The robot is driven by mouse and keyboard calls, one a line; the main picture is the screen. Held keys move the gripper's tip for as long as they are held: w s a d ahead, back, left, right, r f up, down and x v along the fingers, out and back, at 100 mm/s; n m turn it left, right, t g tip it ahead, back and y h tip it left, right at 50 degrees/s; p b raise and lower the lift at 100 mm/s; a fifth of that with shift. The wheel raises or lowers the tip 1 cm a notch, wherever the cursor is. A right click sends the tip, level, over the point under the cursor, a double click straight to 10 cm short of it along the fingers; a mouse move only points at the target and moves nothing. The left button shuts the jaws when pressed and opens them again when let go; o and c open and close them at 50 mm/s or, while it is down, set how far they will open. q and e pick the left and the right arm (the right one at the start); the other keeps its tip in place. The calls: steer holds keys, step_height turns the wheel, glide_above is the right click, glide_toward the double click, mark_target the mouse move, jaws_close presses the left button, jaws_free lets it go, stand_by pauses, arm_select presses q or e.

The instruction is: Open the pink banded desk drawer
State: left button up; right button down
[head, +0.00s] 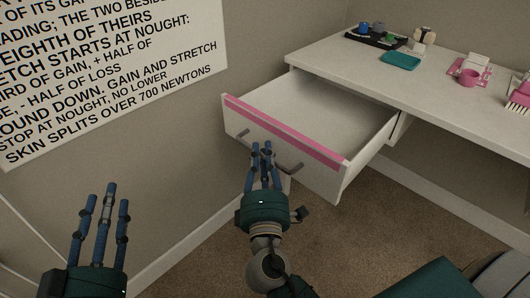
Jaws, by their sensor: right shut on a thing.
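The white desk drawer with the pink band (300,138) along its front's top edge stands pulled well out of the desk. Its inside (325,105) looks empty from here. A grey bar handle (293,168) is on the drawer front below the band. My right gripper (262,153) is at the middle of the handle, shut on it, and its fingers hide part of the bar. My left gripper (103,205) is at lower left, its blue fingers straight and spread, open and empty, apart from the drawer.
A wall with a printed sign (110,65) stands at left. Brown carpet (385,215) below the desk is clear.

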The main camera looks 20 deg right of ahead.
steer(key=shift+f, duration=0.1)
steer(key=c, duration=1.9)
jaws_free()
steer(key=shift+s, duration=0.1)
steer(key=shift+c, duration=0.2)
steer(key=v, duration=1.2)
steer(key=shift+d, duration=0.1)
